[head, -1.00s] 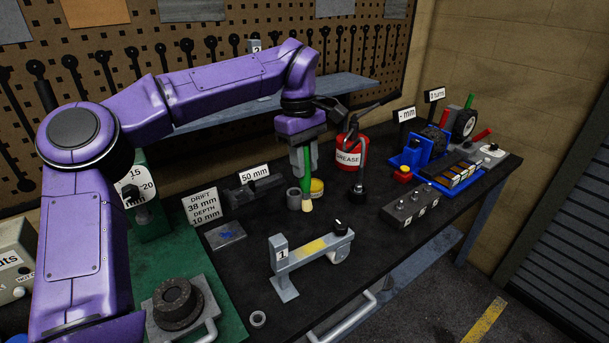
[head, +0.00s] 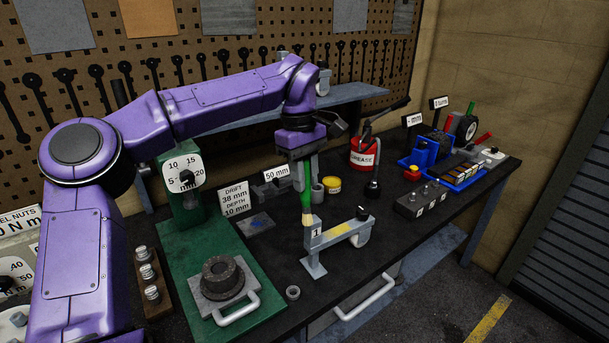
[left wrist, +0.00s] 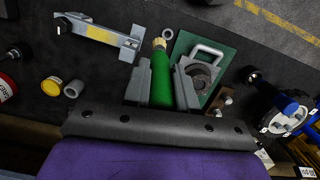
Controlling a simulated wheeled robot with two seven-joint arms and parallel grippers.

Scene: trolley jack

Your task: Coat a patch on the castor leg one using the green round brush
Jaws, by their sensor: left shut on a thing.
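My left gripper (head: 307,170) is shut on the green round brush (head: 307,200), which hangs bristles down. In the left wrist view the green handle (left wrist: 161,82) lies between the two grey fingers (left wrist: 162,92), with pale yellow bristles at its tip. Castor leg one (head: 338,238) is a grey bracket on the bench with a "1" label, a yellow patch (head: 344,229) on its upper face and a wheel at the right end. The bristles are at the leg's left end, near the label; I cannot tell whether they touch. My right gripper is out of view.
A yellow pot (head: 332,185) and grey cup (head: 317,192) stand behind the leg. A red grease can (head: 362,154) is further back. A green press (head: 190,250) stands left, a small ring (head: 293,293) in front.

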